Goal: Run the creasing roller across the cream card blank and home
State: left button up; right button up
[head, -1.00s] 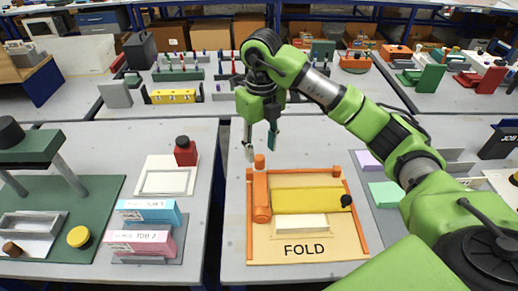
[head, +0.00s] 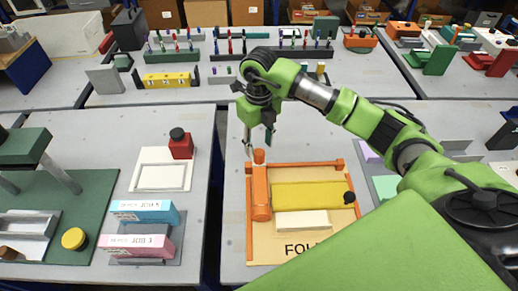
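The folding station (head: 290,238) is a tan board with orange rails, marked FOLD, on the middle table. The creasing roller (head: 261,192) is an orange cylinder along the board's left side, with a small orange knob (head: 259,156) at its far end. The cream card blank (head: 301,222) lies on the board, right of the roller's near end. A yellow flap (head: 309,196) with a black knob lies just behind the card. My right gripper (head: 257,148) points down above the roller's far end, fingers apart and nothing between them. My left gripper is out of view.
Left table: a white framed tray (head: 162,172), a red block with black knob (head: 180,146), blue and pink boxes (head: 145,212), and a green press with a yellow button (head: 74,238). Purple and green pads lie right of the board, partly behind my arm. A gap separates the tables.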

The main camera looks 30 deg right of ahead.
aim_at(259, 152)
notch_tip(259, 152, down, 4)
jog(key=shift+f+p, duration=0.15)
jog(key=shift+p, duration=0.15)
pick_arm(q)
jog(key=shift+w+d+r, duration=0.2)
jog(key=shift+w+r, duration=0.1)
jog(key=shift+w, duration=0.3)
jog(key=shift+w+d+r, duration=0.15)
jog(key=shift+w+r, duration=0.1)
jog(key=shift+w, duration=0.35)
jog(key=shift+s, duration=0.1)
pick_arm(e)
jog(key=shift+c, duration=0.5)
